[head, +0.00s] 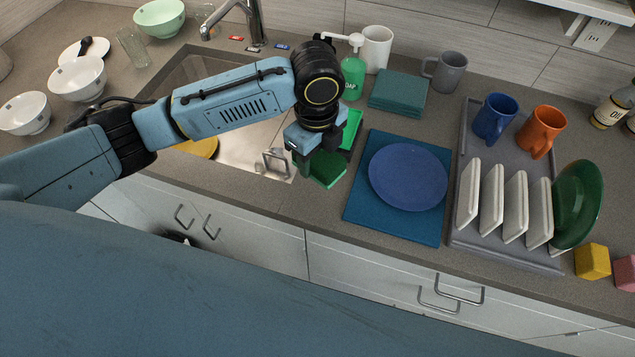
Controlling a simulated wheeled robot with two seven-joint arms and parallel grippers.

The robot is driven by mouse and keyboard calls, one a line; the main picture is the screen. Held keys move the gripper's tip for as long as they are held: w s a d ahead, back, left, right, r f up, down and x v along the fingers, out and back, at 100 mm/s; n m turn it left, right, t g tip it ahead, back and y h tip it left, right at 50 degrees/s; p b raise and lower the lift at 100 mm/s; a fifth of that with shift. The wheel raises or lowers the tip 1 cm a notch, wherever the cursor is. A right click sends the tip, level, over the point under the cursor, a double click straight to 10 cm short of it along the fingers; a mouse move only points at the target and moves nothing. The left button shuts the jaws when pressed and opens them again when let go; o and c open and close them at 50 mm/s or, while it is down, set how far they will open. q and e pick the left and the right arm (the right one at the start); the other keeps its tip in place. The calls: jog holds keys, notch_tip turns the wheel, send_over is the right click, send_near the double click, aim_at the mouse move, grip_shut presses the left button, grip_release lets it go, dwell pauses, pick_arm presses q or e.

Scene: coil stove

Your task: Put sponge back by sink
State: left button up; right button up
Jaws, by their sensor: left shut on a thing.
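My left gripper (308,158) points down at the right edge of the sink (240,135). It is shut on a green sponge (324,170), which shows below and to the right of the fingers. The fingers hide part of the sponge, and I cannot tell if it touches the counter. Just behind it is another green block-like thing (350,128) with a dark part, partly hidden by my gripper. A green soap bottle (353,78) with a white pump stands behind that. My right gripper is not in view.
A blue plate (408,177) lies on a blue mat (394,232) to the right. Folded teal cloths (398,92), a white mug (377,48) and a grey mug (449,72) stand behind. A dish rack (475,238) is farther right. The faucet (253,22) rises behind the sink.

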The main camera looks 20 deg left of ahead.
aim_at(317, 190)
pick_arm(q)
notch_tip(317, 190, down, 9)
jog(key=shift+f, duration=0.1)
dwell(0.3)
jog(key=shift+f, duration=0.1)
jog(key=o, duration=0.9)
jog(key=shift+o, duration=0.2)
notch_tip(317, 190, up, 12)
jog(key=shift+r, duration=0.2)
